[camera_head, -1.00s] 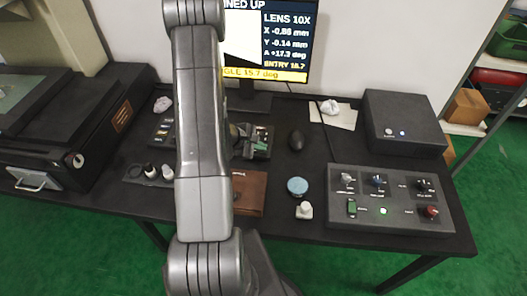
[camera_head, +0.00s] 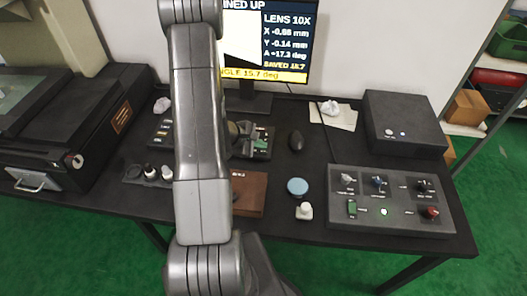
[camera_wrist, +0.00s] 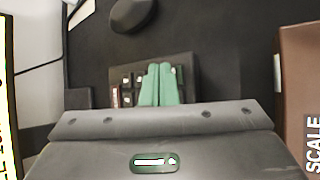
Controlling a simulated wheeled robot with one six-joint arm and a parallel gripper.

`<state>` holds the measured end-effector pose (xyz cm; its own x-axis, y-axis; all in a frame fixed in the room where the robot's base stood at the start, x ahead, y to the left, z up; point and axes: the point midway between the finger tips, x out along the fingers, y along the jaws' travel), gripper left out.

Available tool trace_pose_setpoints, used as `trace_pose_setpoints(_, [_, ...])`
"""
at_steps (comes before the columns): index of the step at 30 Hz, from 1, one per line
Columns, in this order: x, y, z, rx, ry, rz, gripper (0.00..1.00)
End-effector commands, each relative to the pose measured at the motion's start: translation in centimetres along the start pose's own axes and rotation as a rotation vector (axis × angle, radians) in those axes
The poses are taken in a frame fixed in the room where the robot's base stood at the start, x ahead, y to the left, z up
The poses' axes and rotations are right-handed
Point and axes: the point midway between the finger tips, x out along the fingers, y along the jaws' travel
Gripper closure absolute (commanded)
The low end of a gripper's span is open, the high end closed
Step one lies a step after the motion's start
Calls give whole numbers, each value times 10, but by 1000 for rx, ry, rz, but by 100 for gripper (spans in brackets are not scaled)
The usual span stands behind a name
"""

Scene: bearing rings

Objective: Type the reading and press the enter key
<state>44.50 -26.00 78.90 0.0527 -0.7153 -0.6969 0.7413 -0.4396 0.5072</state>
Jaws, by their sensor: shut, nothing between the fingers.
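The monitor (camera_head: 290,45) at the back shows LENS 10X, X, Y and A values, a line that reads SAVED and about 15.7, and a yellow strip with ANGLE 15.7 deg. The dark keypad (camera_head: 262,153) lies below it, partly hidden by my arm. In the wrist view the keypad (camera_wrist: 126,82) has small dark keys and a red-marked strip at its left edge. My gripper (camera_wrist: 160,68) is shut and empty, its two green fingers side by side over the keypad. I cannot tell whether the fingertips touch a key. The gripper (camera_head: 240,138) is partly hidden in the head view.
A dark mouse (camera_head: 296,140) lies right of the keypad. A brown notebook (camera_head: 250,192), a blue disc (camera_head: 297,187) and a white knob (camera_head: 304,211) are nearer the front. A grey control box (camera_head: 390,200) and a black box (camera_head: 403,122) stand at right.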

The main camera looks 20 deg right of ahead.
Motion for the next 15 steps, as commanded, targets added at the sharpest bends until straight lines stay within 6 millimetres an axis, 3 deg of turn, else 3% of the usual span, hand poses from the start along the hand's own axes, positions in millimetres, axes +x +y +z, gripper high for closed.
trace_pose_setpoints(15, [-10,8,8,3,0,1,100])
